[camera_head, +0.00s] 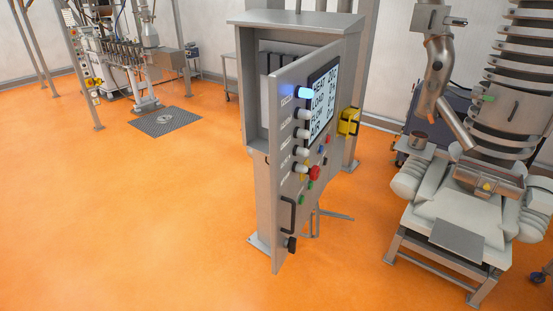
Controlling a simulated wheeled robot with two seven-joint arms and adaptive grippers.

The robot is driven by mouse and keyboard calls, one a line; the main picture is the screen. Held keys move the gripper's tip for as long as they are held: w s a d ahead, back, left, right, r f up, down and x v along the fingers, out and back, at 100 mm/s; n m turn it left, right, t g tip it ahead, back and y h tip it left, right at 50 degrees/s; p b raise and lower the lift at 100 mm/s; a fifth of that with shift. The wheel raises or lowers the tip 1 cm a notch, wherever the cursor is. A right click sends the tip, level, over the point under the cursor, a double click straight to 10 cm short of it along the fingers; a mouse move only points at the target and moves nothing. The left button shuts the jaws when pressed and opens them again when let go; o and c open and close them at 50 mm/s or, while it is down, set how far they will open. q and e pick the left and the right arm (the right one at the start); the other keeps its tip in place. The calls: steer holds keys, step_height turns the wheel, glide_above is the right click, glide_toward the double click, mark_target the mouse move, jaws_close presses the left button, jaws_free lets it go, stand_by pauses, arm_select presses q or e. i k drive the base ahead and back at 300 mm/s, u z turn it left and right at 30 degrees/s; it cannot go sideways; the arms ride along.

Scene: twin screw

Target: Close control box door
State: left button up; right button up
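The grey control box (280,24) stands on a post in the middle of the head view. Its door (283,185) is swung open toward me and to the right, so part of the dark inside shows to the left of the door. The door's front carries a lit display (322,98), a blue glowing lamp, several white lamps and coloured buttons. A dark handle (288,215) sits near the lower free edge of the door. Neither of my grippers is in view.
A large machine with a ribbed column (505,100) and a metal frame stands at the right. Other equipment (120,50) stands at the back left, near a floor drain plate (165,121). The orange floor (120,220) is clear at the left and front.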

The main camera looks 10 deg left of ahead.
mark_target(303, 94)
steer(key=i, duration=1)
steer(key=z, duration=1.35)
steer(key=k, duration=0.7)
steer(key=u, duration=1.5)
